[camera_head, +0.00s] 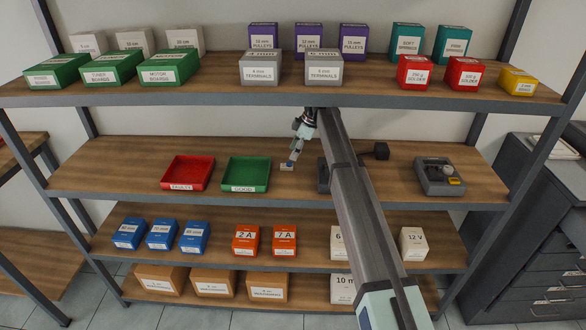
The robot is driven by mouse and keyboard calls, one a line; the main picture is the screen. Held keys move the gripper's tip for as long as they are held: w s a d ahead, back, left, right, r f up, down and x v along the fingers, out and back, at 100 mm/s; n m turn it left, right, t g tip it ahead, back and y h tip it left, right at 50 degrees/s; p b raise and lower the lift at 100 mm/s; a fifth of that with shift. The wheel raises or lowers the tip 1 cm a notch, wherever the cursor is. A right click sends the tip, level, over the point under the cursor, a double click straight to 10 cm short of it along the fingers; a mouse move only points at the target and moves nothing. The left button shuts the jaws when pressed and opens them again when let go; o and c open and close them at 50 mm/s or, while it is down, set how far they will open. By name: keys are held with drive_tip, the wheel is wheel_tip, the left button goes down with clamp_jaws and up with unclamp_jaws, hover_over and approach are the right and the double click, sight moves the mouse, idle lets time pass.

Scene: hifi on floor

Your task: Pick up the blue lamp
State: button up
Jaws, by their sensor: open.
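A small white and blue item (287,167), which may be the blue lamp, lies on the middle shelf (110,175) just right of a green tray. It is too small to make out clearly. My gripper (292,159) points down right above it, with its open fingers at or very near the item. I cannot tell whether the fingers touch it or stand around it.
A red tray (188,172) and the green tray (246,174) stand empty to the left. The upper shelf (210,88) with boxes overhangs my gripper. Small boxes fill parts of the lower shelves.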

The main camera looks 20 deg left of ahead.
sight(288, 163)
drive_tip(key=shift+p+x, duration=1.4)
drive_tip(key=shift+x, duration=1.65)
drive_tip(key=shift+d, duration=0.15)
drive_tip(key=c, duration=1.1)
